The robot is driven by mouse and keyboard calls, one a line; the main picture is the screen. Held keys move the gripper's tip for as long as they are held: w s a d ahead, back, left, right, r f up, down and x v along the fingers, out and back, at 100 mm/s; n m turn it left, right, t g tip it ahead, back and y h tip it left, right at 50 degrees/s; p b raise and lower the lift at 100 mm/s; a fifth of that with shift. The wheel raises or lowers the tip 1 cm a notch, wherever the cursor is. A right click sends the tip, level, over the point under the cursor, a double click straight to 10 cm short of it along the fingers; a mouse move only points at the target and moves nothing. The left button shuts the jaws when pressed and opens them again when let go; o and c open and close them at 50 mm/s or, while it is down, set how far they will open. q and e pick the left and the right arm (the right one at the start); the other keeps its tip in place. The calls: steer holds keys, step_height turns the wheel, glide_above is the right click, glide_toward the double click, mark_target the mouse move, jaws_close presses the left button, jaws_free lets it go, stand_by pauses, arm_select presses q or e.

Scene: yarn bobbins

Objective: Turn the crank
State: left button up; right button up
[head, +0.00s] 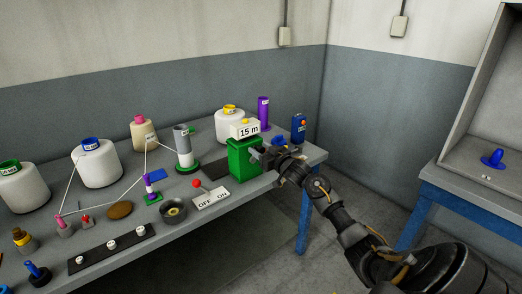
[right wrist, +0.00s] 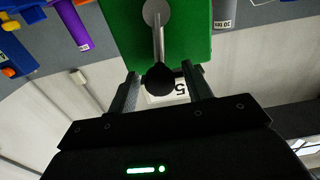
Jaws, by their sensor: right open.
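The green box (head: 243,162) with a "15 m" sign (head: 246,131) stands near the right end of the table. It also shows in the right wrist view (right wrist: 190,40), with a metal crank arm (right wrist: 158,35) on its face ending in a black knob (right wrist: 160,79). My right gripper (head: 266,153) is at the box's right side. In the right wrist view, the open fingers (right wrist: 160,72) stand either side of the knob, with gaps visible. In the head view, my gripper hides most of the crank. My left gripper is not in view.
A red-knobbed ON/OFF lever (head: 197,184) is in front left of the box. A blue device (head: 298,128) and a purple bobbin (head: 263,112) stand behind. White yarn cones (head: 98,165) and thread run along the table (head: 225,207).

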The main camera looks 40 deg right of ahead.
jaws_close()
stand_by(0.3)
